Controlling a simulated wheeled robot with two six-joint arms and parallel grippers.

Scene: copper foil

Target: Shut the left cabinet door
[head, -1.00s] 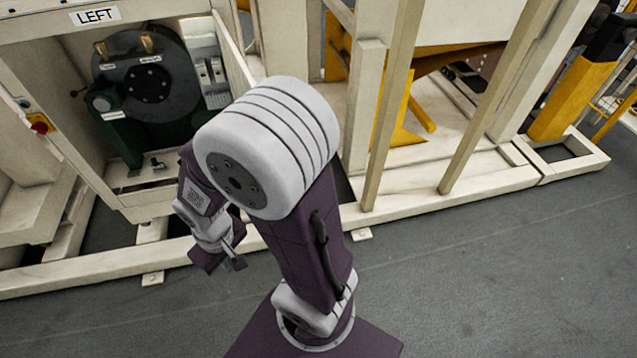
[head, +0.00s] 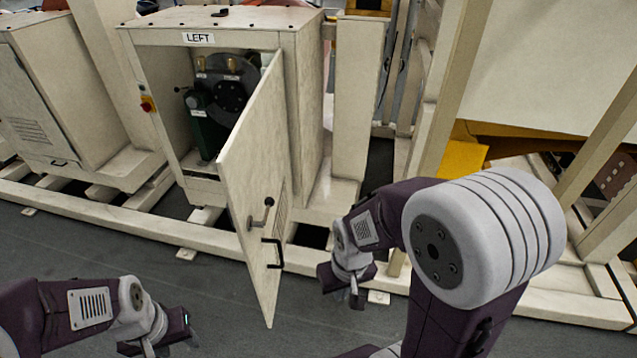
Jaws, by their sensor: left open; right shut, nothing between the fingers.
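The left cabinet (head: 305,95) bears a LEFT label and stands at the upper middle of the head view. Its door (head: 250,175) is hinged on the right side and stands wide open toward me. A lever handle (head: 262,214) and a dark pull bar (head: 273,253) show on the door. Dark machinery (head: 222,95) shows inside. My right gripper (head: 357,296) is shut and empty, to the right of the door and apart from it in the picture. My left gripper (head: 172,348) is open at the lower left, in front of the cabinet; its fingertips are partly cut off.
A second closed cabinet (head: 50,100) stands at the left. A pale base rail (head: 110,212) runs along the floor under the cabinets. Posts (head: 440,110) stand at the right. The grey floor (head: 60,250) in front is clear.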

